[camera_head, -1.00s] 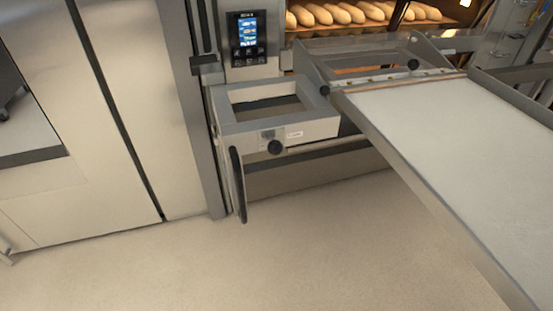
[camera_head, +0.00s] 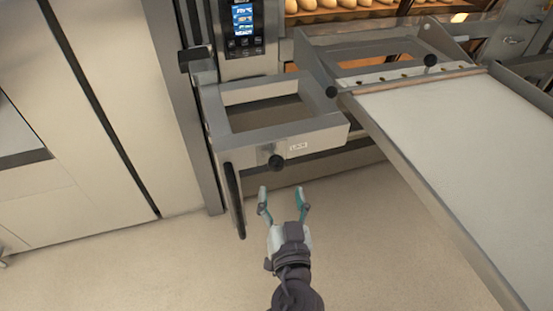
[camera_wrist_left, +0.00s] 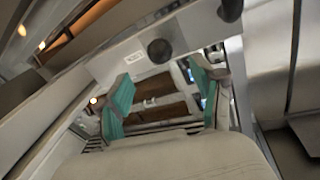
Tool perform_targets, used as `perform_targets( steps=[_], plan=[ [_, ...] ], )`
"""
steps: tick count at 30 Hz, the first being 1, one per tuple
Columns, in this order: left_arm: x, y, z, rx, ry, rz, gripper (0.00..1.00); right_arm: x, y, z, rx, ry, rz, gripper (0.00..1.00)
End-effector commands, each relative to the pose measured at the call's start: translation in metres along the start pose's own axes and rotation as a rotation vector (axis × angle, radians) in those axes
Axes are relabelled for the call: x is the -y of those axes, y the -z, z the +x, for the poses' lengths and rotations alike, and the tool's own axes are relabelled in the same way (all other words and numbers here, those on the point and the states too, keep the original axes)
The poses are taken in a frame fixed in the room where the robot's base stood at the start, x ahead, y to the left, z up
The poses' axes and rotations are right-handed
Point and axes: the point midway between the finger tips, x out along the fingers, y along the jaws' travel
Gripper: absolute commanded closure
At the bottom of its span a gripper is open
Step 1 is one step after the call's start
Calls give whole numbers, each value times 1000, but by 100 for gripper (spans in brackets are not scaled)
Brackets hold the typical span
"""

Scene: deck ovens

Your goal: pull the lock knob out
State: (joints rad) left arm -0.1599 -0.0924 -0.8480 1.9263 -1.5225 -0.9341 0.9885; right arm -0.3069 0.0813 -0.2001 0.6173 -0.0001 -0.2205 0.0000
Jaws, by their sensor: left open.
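The lock knob (camera_head: 276,162) is a round black knob on the front face of a metal frame (camera_head: 330,131), left of a small white label. It also shows in the left wrist view as a black knob (camera_wrist_left: 159,50), above the gap between the fingers. My left gripper (camera_head: 282,191) is open and empty, with teal fingertips pointing toward the frame. In the head picture it is just below the knob and apart from it. Both fingers also show in the left wrist view (camera_wrist_left: 161,88). My right gripper is not in view.
A dark vertical handle (camera_head: 234,200) hangs left of the knob. A long white loading board (camera_head: 455,150) with metal side rails extends at the right. The oven control panel (camera_head: 242,27) is above the frame. The floor (camera_head: 160,270) in front is clear.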

Motion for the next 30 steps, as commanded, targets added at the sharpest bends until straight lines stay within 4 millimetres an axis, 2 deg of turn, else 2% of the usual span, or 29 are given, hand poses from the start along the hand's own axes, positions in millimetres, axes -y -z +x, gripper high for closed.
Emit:
perform_targets(
  steps=[1, 6, 13, 18, 26, 30],
  plan=[
    [1, 6, 13, -3, 1, 2, 33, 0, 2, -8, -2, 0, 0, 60],
    [1, 4, 49, -2, 0, 3, 33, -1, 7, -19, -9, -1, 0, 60],
    [0, 2, 84, 0, -2, 2, 33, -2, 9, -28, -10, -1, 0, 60],
    [0, 0, 94, 2, -1, 2, 33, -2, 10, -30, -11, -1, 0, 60],
    [0, -1, 95, 2, -1, 2, 33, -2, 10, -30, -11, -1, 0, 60],
    [0, -1, 95, 2, -2, 2, 53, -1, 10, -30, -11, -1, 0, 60]
  ],
)
